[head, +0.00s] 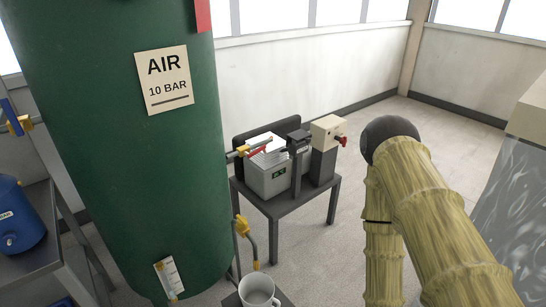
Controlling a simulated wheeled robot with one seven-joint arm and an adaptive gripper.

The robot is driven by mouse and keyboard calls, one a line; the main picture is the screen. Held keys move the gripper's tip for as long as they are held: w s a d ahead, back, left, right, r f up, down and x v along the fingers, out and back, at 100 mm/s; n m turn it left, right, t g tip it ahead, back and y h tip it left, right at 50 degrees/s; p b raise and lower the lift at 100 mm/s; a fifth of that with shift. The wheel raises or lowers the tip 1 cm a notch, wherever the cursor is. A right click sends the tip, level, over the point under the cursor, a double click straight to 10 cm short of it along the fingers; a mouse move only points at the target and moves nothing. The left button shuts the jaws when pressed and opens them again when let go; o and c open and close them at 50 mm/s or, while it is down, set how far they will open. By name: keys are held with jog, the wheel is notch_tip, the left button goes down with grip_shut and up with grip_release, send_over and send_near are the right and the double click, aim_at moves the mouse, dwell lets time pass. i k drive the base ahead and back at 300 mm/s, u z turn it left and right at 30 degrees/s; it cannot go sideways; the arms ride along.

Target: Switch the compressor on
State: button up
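A tall green tank (130,200) with a sign (164,80) reading "AIR 10 BAR" fills the left of the head view. Beside it, on a small dark table (290,206), stands a grey box (269,180) with a small green-lit panel (279,172). A dark upright piece (297,160) with a small label stands to its right, then a beige box (327,129) with a red knob (342,141) on a dark block. I cannot tell which part is the compressor's switch. My arm rises at the right; my gripper is out of view.
Below are a yellow-ended bent pipe (247,236) and a light mug (257,292). A blue container (18,226) stands far left. Open floor (385,130) lies behind the small table.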

aim_at(343, 141)
jog(key=z, duration=2.8)
jog(key=k, duration=1.8)
jog(key=u, duration=2.05)
jog(key=i, duration=1.65)
